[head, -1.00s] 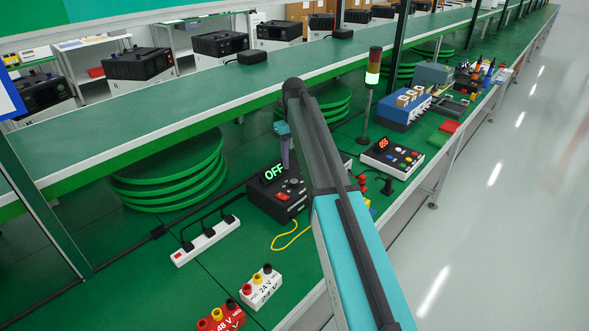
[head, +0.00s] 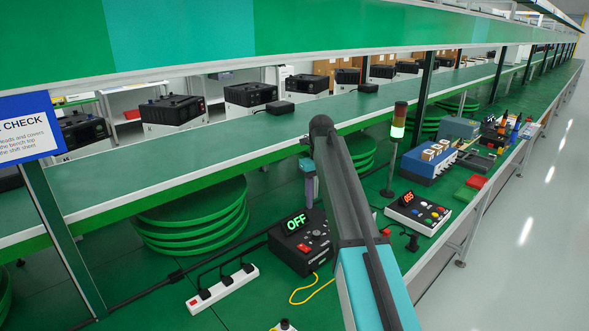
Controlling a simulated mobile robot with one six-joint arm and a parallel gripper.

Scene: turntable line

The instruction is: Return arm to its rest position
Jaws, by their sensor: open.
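My arm reaches from the bottom centre up over the green bench, with its dark elbow (head: 322,126) raised in front of the shelf. Beyond the elbow, the forearm and wrist hang down mostly behind the upper arm. My gripper (head: 312,202) shows only as a small part left of the arm, above the back of the black supply box with the green OFF display (head: 300,240). It is open; its fingertips are hard to make out and I see nothing held.
A white power strip (head: 222,288) lies left of the supply box. A button panel (head: 418,212), a signal tower (head: 397,135) and a blue box (head: 428,162) stand to the right. Stacked green discs (head: 195,225) sit under the long shelf (head: 150,178). The right aisle is clear.

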